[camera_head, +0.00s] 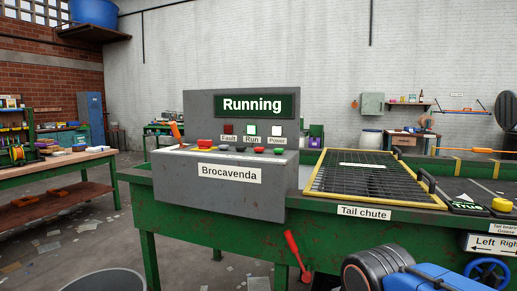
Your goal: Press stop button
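A grey control box (222,198) labelled "Brocavenda" stands on the green bench, slightly left of the middle. Any lettering by the buttons is too small to read. An orange lever (176,131) rises at the box's left end. The green display (252,105) behind reads "Running". The Run and Power lamps look bright; the Fault lamp is dark red. My gripper is not in view.
A yellow-framed grate (325,186) labelled "Tail chute" lies right of the box. A red-handled lever (294,250) hangs below the bench front. A blue and black part (400,277) fills the lower right. A grey bin rim (101,273) shows at lower left. Papers litter the floor.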

